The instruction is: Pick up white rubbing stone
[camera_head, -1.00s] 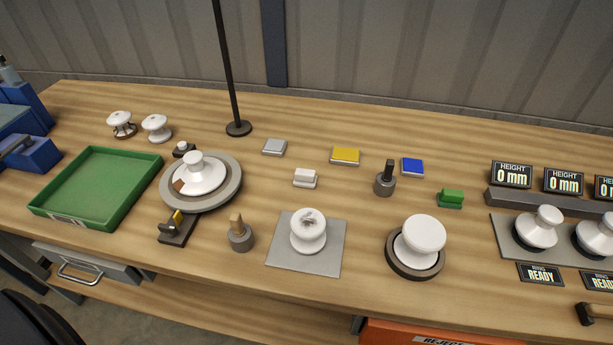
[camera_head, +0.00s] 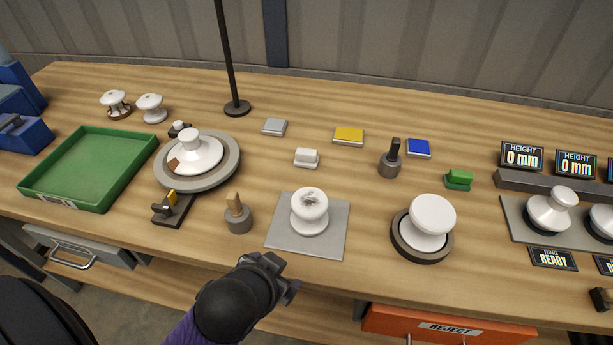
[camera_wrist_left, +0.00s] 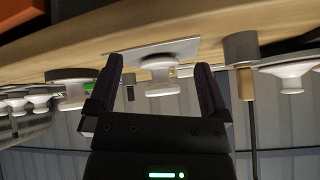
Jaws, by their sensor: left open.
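The white rubbing stone (camera_head: 306,157) is a small white block lying on the middle of the workbench, behind the grey square plate. My left gripper (camera_head: 283,276) is at the bench's front edge in the head view, in front of the grey plate and well apart from the stone. In the left wrist view its two dark fingers (camera_wrist_left: 158,85) are spread apart with nothing held between them. A white insulator (camera_wrist_left: 160,77) on its plate shows beyond the fingertips, upside down. The stone cannot be made out in the wrist view. My right gripper is not in view.
A white insulator (camera_head: 310,211) on the grey plate (camera_head: 285,240) stands between my left gripper and the stone. A brush pot (camera_head: 238,217) is to its left, a ringed insulator (camera_head: 430,222) to its right. Yellow (camera_head: 348,135), blue (camera_head: 418,148) and green (camera_head: 458,180) blocks lie nearby.

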